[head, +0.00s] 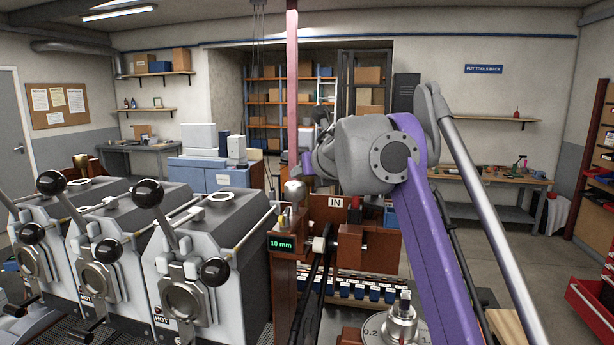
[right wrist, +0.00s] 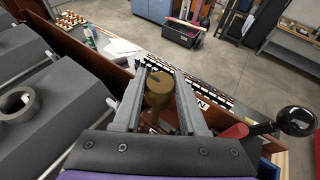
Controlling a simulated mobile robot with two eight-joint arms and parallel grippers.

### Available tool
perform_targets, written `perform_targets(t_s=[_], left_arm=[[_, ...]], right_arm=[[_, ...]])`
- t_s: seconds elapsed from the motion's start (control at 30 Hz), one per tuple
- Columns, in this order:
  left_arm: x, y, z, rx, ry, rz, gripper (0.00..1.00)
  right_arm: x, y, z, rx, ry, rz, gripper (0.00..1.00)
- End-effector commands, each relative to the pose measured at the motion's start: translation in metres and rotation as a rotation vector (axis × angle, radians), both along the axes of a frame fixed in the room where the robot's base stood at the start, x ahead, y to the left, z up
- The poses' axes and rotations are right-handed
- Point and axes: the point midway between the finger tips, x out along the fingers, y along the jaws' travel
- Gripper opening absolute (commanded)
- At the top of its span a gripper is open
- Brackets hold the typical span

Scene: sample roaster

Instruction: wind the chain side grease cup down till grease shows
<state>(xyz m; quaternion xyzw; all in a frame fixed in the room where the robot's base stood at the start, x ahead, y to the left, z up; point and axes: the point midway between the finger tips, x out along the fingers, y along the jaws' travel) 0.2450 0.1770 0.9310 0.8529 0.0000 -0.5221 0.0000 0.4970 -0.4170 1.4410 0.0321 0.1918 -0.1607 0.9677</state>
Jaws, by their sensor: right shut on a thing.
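In the right wrist view my right gripper (right wrist: 161,72) is shut on a round brass-brown cap, the grease cup (right wrist: 158,92), which sits between its two grey fingers. The cup's top has a small dark mark. Its lower part and any grease around it are hidden by the fingers and my wrist. In the head view my purple right arm reaches in from the right and bends away at its grey joint; I cannot make out its fingertips or the held cup there. My left gripper is not in view.
Sample roasters (head: 205,260) with black ball handles and "HOT" labels stand at the left. A display (head: 282,244) reads 10 mm near an "IN" sign (head: 334,202). The right wrist view shows a black ball knob (right wrist: 298,121) close right of my gripper. Open floor lies beyond.

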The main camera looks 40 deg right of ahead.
Motion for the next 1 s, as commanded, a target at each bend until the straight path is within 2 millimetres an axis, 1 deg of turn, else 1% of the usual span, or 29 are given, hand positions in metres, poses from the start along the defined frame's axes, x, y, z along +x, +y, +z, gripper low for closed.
perform_targets(t_s=[0.53,0.57,0.6,0.7,1.0], left_arm=[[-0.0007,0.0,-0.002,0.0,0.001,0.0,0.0],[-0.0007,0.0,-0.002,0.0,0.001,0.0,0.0],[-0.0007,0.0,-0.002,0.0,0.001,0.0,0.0],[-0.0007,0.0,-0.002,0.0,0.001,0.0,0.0],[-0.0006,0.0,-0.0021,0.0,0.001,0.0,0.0]], right_arm=[[0.0,0.0001,0.0002,0.001,0.001,-0.017,0.0],[0.0001,0.0001,0.0002,0.001,0.001,-0.017,0.47],[0.0001,0.0001,0.0001,0.001,0.001,-0.017,0.54],[0.0001,0.0001,0.0001,0.001,0.001,-0.017,0.72],[-0.001,0.0005,0.0005,0.0,0.001,-0.017,0.72]])
